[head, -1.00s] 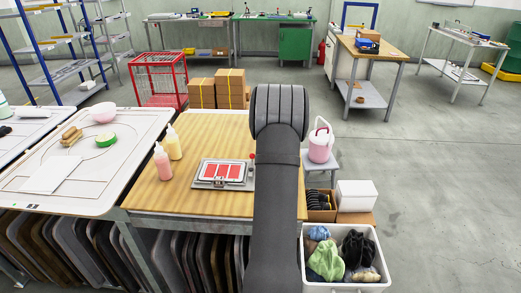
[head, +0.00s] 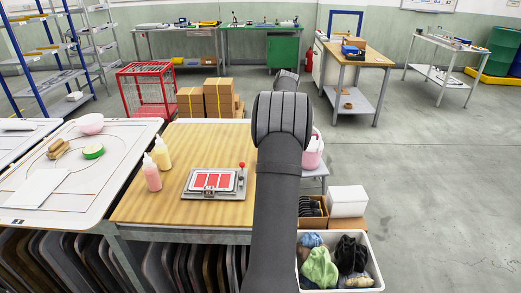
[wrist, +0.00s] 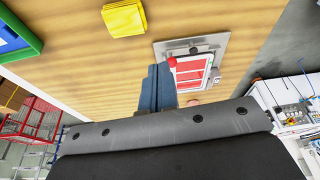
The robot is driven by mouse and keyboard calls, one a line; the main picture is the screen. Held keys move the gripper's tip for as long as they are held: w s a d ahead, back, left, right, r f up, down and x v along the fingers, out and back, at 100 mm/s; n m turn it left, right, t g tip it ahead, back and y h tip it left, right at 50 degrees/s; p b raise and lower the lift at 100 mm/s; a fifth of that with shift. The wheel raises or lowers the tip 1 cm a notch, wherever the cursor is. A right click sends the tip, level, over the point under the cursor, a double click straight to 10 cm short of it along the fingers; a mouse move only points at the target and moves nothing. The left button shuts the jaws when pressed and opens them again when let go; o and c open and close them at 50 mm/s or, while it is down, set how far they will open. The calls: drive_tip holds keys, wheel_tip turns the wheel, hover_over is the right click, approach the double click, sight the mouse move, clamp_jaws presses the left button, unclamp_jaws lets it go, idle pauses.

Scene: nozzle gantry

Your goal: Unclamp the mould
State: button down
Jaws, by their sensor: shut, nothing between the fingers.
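The mould (head: 212,180), with red panels in a pale frame, sits on a grey metal plate (head: 205,195) on the wooden table. A lever with a red ball knob (head: 242,165) stands at the plate's right back corner. A small metal catch (head: 208,191) is at its front edge. The wrist view shows the mould (wrist: 192,70) and the red knob (wrist: 172,62) beyond my gripper (wrist: 160,68). My gripper's blue-grey fingers are shut and empty. The knob appears beside the fingertips; whether they touch is unclear. In the head view my arm hides the gripper.
A pink bottle (head: 152,174) and a yellow bottle (head: 161,154) stand left of the mould. A yellow block (wrist: 124,18) and a green-edged blue bin (wrist: 14,38) show in the wrist view. A white crate of cloths (head: 372,270) is at the lower right. The table front is clear.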

drive_tip(key=shift+v, duration=1.1)
drive_tip(key=x, duration=1)
drive_tip(key=shift+s+a, duration=0.15)
drive_tip(key=shift+a, duration=0.3)
drive_tip(key=s+m, duration=0.1)
drive_tip(key=s+m+t, duration=0.1)
drive_tip(key=m, duration=0.1)
drive_tip(key=s+m, duration=0.1)
drive_tip(key=m, duration=0.1)
drive_tip(key=shift+f+t, duration=0.3)
drive_tip(key=shift+s+d+m+t+h, duration=0.1)
drive_tip(key=shift+s+m+t+h, duration=0.15)
drive_tip(key=shift+s+m, duration=0.55)
drive_tip(key=shift+s+d+m+t+h, duration=0.15)
drive_tip(key=shift+s+m+t, duration=0.15)
drive_tip(key=shift+m, duration=0.9)
drive_tip(key=shift+w+f, duration=0.1)
drive_tip(key=shift+w, duration=0.05)
